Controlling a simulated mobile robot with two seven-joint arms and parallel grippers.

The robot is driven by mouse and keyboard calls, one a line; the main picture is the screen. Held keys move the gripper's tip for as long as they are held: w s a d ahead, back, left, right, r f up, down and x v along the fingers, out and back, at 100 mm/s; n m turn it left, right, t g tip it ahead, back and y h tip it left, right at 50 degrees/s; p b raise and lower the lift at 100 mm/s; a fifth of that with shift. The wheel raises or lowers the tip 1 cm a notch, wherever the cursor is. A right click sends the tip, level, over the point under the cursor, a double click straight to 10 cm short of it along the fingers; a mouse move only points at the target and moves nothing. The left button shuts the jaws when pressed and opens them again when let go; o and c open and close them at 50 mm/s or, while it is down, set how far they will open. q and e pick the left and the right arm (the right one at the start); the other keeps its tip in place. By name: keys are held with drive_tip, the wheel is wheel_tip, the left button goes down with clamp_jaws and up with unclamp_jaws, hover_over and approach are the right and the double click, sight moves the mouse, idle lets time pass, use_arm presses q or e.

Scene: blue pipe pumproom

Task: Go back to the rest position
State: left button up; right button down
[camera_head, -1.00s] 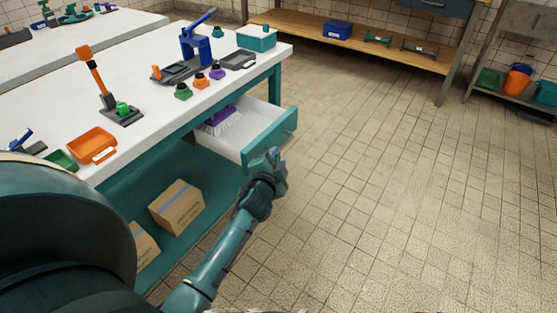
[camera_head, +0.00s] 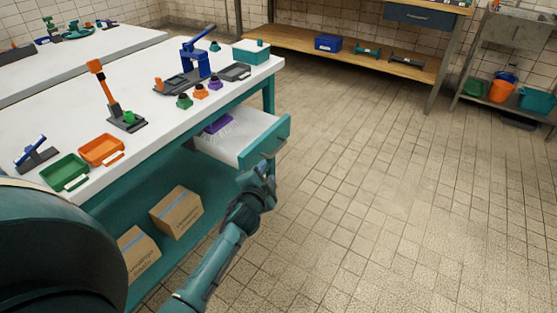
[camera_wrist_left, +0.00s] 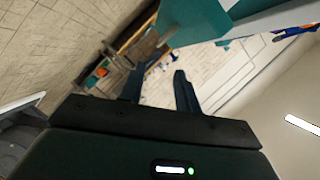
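My left gripper (camera_head: 264,168) is in the head view, at the end of the arm reaching up from the bottom. It is just below and in front of the open drawer (camera_head: 263,143) of the white-topped workbench (camera_head: 60,115). In the left wrist view, the gripper's two dark fingers (camera_wrist_left: 159,86) stand apart with nothing between them. The teal drawer or bench part (camera_wrist_left: 195,22) fills the top of that view. Whether the gripper touches the drawer I cannot tell. My right gripper is not in view.
A purple brush (camera_head: 218,124) lies in the drawer. An orange bin (camera_head: 101,150) and a green bin (camera_head: 65,171) stand on the bench. Cardboard boxes (camera_head: 177,212) are on its lower shelf. The tiled floor (camera_head: 400,220) to the right is clear.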

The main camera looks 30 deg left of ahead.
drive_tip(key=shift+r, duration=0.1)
